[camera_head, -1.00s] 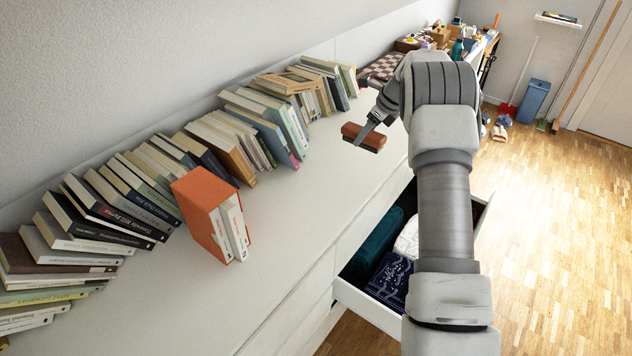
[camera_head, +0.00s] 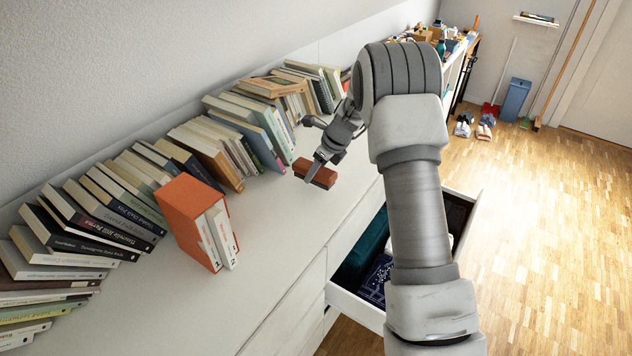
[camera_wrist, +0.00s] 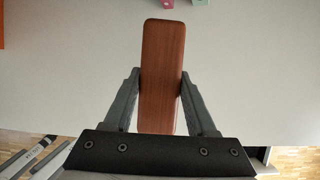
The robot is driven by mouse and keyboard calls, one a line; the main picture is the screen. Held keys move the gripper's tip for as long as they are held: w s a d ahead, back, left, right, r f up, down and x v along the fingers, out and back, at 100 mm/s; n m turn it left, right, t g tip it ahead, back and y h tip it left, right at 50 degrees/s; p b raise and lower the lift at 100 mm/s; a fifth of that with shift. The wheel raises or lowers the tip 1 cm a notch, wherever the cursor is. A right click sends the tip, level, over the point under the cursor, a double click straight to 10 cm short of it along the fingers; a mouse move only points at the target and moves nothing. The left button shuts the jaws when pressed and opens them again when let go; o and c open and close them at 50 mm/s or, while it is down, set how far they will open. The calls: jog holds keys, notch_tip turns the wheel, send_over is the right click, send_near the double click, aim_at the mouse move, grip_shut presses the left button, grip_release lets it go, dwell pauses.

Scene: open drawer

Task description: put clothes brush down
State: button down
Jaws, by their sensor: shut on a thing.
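The clothes brush (camera_head: 314,173) is a small reddish-brown wooden block above the white dresser top (camera_head: 290,225). My gripper (camera_head: 318,168) is shut on it. In the wrist view the brush (camera_wrist: 162,65) stands lengthwise between the two fingers of my gripper (camera_wrist: 161,100), with its wooden back facing the camera. Its bristles are hidden. The brush is close to the dresser top; I cannot tell whether it touches.
A row of books (camera_head: 150,175) lines the wall, with an orange box file (camera_head: 195,220) nearer. An open drawer (camera_head: 350,303) holding folded cloth juts out below my arm.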

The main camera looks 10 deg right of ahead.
aim_at(316, 180)
jog(key=shift+f+b, duration=0.3)
jog(key=shift+f, duration=1.55)
jog(key=shift+f, duration=0.1)
jog(key=shift+c, duration=1)
grip_release()
